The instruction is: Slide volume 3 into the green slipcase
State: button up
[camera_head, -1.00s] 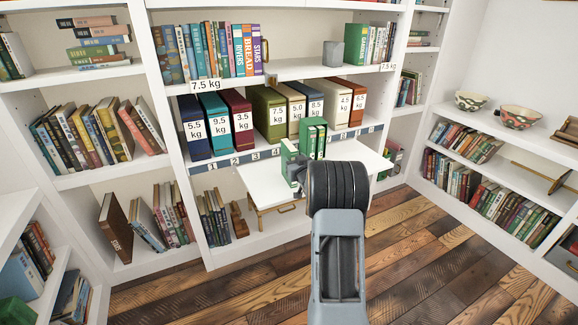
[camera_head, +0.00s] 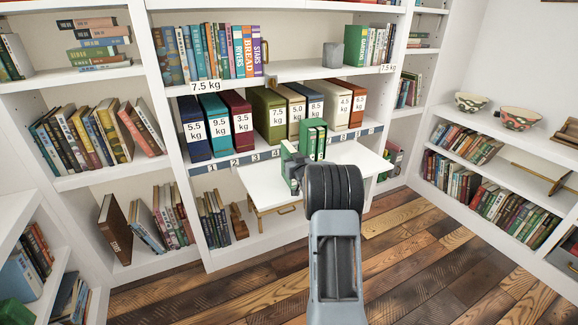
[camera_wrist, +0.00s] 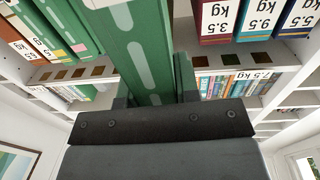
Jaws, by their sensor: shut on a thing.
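My gripper (camera_head: 294,174) is shut on a green volume with a pale label (camera_head: 289,151), held upright over the white pull-out board (camera_head: 268,188). The same volume rises between my fingers in the wrist view (camera_wrist: 148,55). The green slipcase (camera_head: 316,132), with green volumes showing in it, stands on the board just right of the held volume. In the wrist view, green spines (camera_wrist: 68,28) stand to the left, with a gap between them and the held volume. I cannot read any volume number. My wrist hides part of the board and the lower slipcase.
Behind the board, a shelf holds several thick coloured binders with kg labels (camera_head: 240,121) above a numbered strip. The left part of the board is clear.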

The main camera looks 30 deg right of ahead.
grip_shut()
jog(key=shift+r, duration=0.1)
